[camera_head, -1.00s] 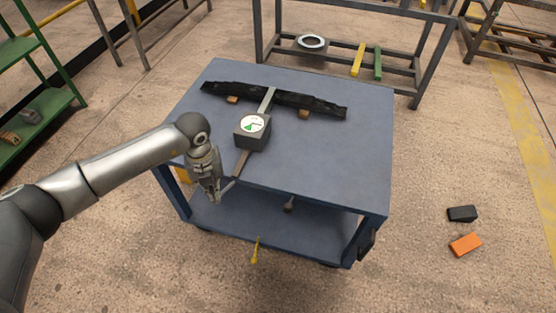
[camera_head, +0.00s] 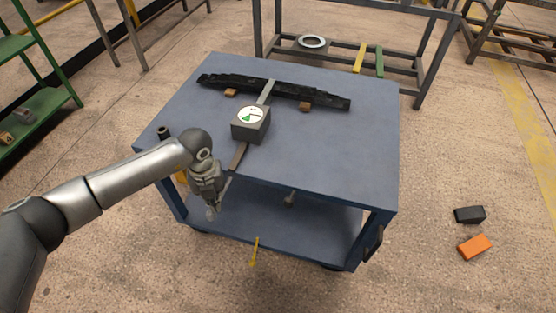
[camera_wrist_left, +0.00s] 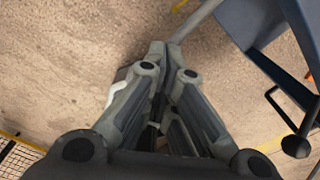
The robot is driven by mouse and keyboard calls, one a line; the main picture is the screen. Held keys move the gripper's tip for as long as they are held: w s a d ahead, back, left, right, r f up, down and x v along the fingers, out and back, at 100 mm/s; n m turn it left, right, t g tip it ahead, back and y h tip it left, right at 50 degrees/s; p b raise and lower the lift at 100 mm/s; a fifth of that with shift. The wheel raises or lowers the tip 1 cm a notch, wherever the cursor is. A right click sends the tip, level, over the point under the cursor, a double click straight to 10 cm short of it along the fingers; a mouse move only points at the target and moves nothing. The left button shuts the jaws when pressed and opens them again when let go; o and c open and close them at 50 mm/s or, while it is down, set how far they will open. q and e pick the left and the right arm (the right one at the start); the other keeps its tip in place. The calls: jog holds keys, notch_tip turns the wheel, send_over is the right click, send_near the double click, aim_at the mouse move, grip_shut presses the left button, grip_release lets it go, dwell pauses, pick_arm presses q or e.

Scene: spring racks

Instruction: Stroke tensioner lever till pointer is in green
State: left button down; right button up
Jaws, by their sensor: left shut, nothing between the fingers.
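The tensioner (camera_head: 250,124) is a dark box on the blue cart, with a white round dial (camera_head: 250,115) on top. The dial has a green zone at its lower left; the pointer is too small to read surely. Its lever (camera_head: 238,157) extends toward the near left edge of the cart. My left gripper (camera_head: 213,211) is shut and empty, pointing down just off that edge. In the left wrist view my gripper's fingertips (camera_wrist_left: 160,50) are together, close to a grey bar (camera_wrist_left: 198,20), probably the lever; I cannot tell whether they touch. My right gripper is out of view.
A black leaf spring (camera_head: 290,92) rests on wooden blocks across the back of the blue cart (camera_head: 335,150). The cart's right half is clear. A black block (camera_head: 470,214) and an orange block (camera_head: 474,247) lie on the floor at right. Racks stand behind.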

pick_arm(q)
notch_tip(320, 180, down, 2)
jog(key=shift+f+b, duration=0.15)
jog(key=shift+b, duration=0.5)
notch_tip(320, 180, down, 6)
jog(key=b, duration=0.5)
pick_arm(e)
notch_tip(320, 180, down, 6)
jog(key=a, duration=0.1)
pick_arm(q)
notch_tip(320, 180, up, 6)
jog(key=p, duration=0.5)
jog(key=shift+d+f, duration=0.1)
jog(key=shift+f, duration=0.05)
notch_tip(320, 180, up, 13)
jog(key=p, duration=0.9)
jog(key=shift+f, duration=0.15)
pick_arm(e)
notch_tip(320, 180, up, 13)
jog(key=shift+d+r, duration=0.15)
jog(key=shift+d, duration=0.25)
pick_arm(q)
jog(key=shift+f, duration=0.1)
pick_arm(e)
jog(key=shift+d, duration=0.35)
